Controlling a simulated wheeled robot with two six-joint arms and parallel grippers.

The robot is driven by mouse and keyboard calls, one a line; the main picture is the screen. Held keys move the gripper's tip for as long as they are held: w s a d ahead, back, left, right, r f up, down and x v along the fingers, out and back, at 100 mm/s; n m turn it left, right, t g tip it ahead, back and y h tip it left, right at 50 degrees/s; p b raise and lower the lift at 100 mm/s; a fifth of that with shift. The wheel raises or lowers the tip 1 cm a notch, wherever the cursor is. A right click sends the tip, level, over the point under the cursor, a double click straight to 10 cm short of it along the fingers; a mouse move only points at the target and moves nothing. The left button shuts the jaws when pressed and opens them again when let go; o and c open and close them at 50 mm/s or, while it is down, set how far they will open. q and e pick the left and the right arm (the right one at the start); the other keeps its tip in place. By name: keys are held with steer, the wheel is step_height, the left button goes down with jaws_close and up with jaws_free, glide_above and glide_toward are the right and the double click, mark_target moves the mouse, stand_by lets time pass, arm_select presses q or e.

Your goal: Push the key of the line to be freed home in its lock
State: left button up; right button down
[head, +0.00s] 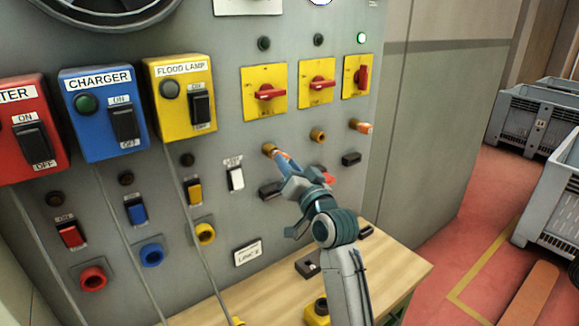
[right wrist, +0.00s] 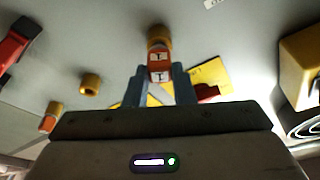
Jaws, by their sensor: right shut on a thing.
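My right gripper (head: 287,164) is shut on an orange-headed key at the leftmost of three brass locks (head: 270,149) on the grey panel. In the right wrist view the key (right wrist: 160,66) sits between the fingers, its far end against or inside the lock (right wrist: 158,34); its depth cannot be told. The middle lock (head: 318,135) is empty. The right lock (head: 354,125) holds another orange key (head: 365,128). Above are red handles on yellow plates: left (head: 270,92) and middle (head: 317,83) lie level, right (head: 363,77) stands upright. My left gripper is not in view.
A green lamp (head: 361,38) glows above the right handle; the other two lamps are dark. Red, blue and yellow switch boxes (head: 181,98) stick out at left, with cables hanging. A wooden shelf (head: 400,268) below holds dark blocks. A label plate (head: 248,253) is hard to read.

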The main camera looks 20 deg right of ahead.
steer(key=shift+w+a, duration=0.15)
steer(key=shift+w, duration=0.3)
steer(key=c, duration=1.1)
jaws_free()
steer(key=shift+c, duration=0.2)
steer(key=shift+s, duration=0.1)
steer(key=b+v, duration=0.4)
steer(key=v, duration=0.6)
steer(key=shift+s, duration=0.4)
steer(key=shift+f, duration=0.1)
